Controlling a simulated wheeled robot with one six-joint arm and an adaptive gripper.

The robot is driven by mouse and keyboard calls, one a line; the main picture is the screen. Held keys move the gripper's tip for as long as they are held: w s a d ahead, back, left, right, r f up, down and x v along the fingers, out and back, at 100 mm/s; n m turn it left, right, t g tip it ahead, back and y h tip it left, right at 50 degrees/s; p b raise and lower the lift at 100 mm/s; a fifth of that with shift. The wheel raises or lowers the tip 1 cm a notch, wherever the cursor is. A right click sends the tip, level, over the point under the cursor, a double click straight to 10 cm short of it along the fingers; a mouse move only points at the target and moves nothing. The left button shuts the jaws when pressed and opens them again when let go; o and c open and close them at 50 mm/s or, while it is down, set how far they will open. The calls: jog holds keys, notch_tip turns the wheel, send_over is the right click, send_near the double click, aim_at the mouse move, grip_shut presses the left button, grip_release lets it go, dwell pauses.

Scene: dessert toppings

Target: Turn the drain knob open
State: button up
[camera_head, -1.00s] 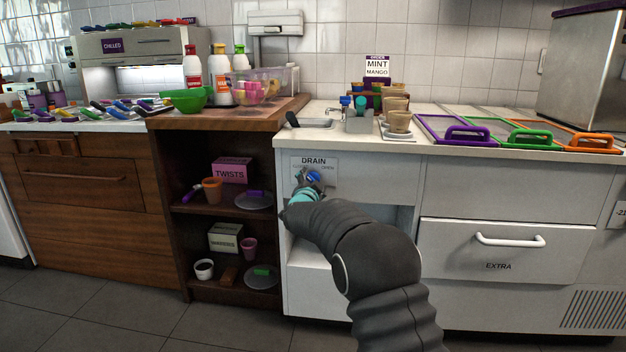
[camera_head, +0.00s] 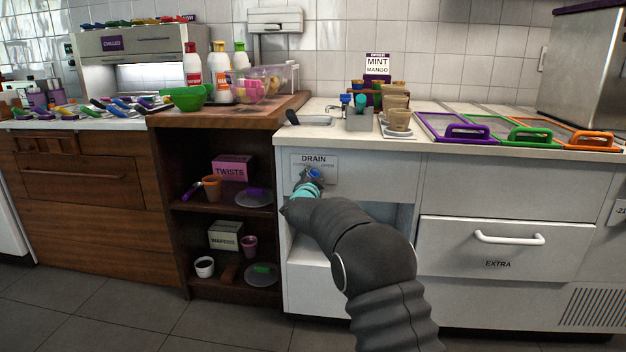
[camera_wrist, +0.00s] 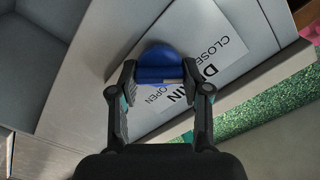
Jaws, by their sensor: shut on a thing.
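The blue drain knob (camera_wrist: 160,65) sits on a white plate (camera_wrist: 210,40) lettered DRAIN, with CLOSED and OPEN marks, on the cabinet front. In the wrist view my gripper (camera_wrist: 159,78) has one finger on each side of the knob and is shut on it. The lettering appears tilted in that view. In the head view the knob (camera_head: 315,173) shows just below the DRAIN label (camera_head: 314,159), partly hidden by my gripper (camera_head: 309,178). The knob's exact angle is too small to tell there.
An open dark shelf (camera_head: 180,225) with boxes and cups stands left. A drawer marked EXTRA (camera_head: 495,250) is to the right.

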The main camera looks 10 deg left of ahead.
jog(key=shift+f+m+b, duration=0.1)
jog(key=shift+m+b, duration=0.2)
jog(key=shift+b, duration=0.05)
jog(key=m+b, duration=0.1)
jog(key=b, duration=0.1)
jog(key=m+b, duration=0.1)
jog(key=m, duration=0.1)
jog(key=shift+f+m+b, duration=0.2)
jog(key=shift+m+b, duration=0.1)
jog(key=shift+b, duration=0.05)
jog(key=m+b, duration=0.4)
jog(key=m, duration=0.1)
jog(key=shift+d+m, duration=0.1)
jog(key=shift+m, duration=0.2)
jog(key=m+b, duration=0.2)
jog(key=m, duration=0.1)
jog(key=shift+m, duration=0.3)
jog(key=shift+m+b, duration=0.3)
jog(key=shift+m, duration=1.9)
jog(key=o, duration=1.2)
jog(key=shift+c, duration=0.2)
